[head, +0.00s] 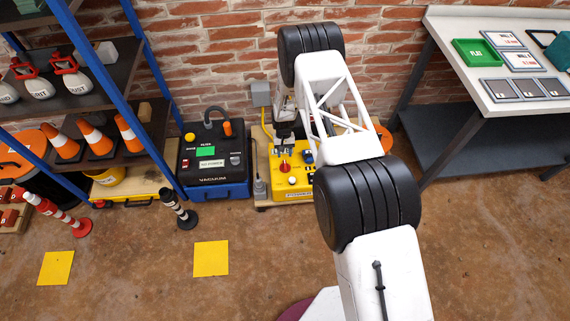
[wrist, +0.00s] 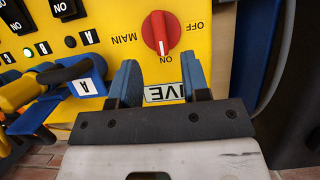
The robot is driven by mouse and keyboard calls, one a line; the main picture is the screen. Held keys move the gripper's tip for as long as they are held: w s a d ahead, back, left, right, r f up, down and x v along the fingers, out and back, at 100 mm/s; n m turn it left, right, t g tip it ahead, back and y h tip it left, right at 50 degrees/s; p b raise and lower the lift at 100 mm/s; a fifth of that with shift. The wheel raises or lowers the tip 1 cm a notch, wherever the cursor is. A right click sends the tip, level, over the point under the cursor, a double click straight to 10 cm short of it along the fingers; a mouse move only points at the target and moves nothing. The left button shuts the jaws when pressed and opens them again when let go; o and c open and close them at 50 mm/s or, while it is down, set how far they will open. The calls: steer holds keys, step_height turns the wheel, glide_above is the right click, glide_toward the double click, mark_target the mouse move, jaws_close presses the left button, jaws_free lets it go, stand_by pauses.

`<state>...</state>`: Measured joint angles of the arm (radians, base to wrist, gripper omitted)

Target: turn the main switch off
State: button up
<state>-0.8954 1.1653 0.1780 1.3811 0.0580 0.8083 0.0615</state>
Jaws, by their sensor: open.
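The main switch (wrist: 161,32) is a red rotary knob on a yellow panel (wrist: 110,30), with MAIN printed beside it. Its white mark points at the ON label, towards my gripper; OFF is printed at the upper right in the wrist view. In the head view the red knob (head: 284,167) sits on top of the yellow box (head: 291,195), just below my gripper (head: 284,144). My gripper (wrist: 158,72) is open, its two blue fingers apart and empty. In the wrist view the fingertips are on the ON side of the knob, with no visible contact.
Black rocker switches (wrist: 66,8) and blue-and-yellow plugs (wrist: 45,88) are left of the knob in the wrist view. A vacuum unit (head: 213,165) stands left of the box. A shelf rack (head: 110,80) and a workbench (head: 500,60) flank the area. Floor in front is partly clear.

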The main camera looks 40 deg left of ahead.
mark_target(285, 164)
steer(key=shift+x, duration=3.25)
jaws_close()
